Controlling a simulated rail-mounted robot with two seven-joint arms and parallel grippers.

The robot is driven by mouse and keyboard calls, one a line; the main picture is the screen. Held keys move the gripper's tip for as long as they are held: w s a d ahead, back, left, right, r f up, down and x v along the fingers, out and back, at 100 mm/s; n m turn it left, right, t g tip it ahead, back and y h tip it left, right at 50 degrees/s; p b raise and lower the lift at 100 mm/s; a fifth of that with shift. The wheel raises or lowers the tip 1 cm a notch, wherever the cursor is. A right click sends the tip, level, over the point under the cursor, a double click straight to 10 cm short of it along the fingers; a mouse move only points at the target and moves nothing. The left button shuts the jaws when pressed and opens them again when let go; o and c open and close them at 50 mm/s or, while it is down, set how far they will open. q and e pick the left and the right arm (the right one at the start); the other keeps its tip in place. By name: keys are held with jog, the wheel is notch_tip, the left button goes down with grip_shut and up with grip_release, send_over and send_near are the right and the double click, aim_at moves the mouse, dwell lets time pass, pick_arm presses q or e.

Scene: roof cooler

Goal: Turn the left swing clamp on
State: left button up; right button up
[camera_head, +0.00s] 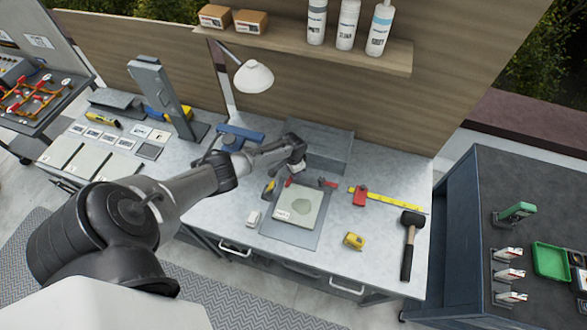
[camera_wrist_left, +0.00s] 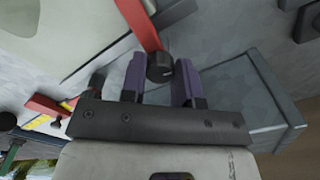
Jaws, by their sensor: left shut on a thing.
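In the left wrist view a red clamp bar (camera_wrist_left: 138,24) ends in a round black knob (camera_wrist_left: 160,67). My left gripper (camera_wrist_left: 160,85) has its two purple fingers on either side of this knob and is shut on it. The bar reaches over the edge of a pale plate (camera_wrist_left: 60,30). In the head view my left gripper (camera_head: 298,166) is at the back edge of the plate (camera_head: 300,207), and my wrist hides most of this clamp. A second red clamp (camera_head: 327,183) stands at the plate's back right. My right gripper is not in view.
A grey box-shaped block (camera_head: 328,150) stands behind the gripper. A yellow ruler (camera_head: 400,203), a black mallet (camera_head: 410,240) and a yellow tape measure (camera_head: 354,240) lie to the right. A lamp (camera_head: 253,77) overhangs the bench at the back. The bench's front right is mostly clear.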

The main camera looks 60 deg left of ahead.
pick_arm(q)
jog(key=shift+r+n, duration=0.1)
jog(key=shift+n, duration=0.5)
jog(key=o, duration=0.9)
jog(key=shift+o, duration=0.2)
notch_tip(320, 180, up, 14)
jog(key=p, duration=0.2)
jog(key=shift+f, duration=0.2)
dwell(0.5)
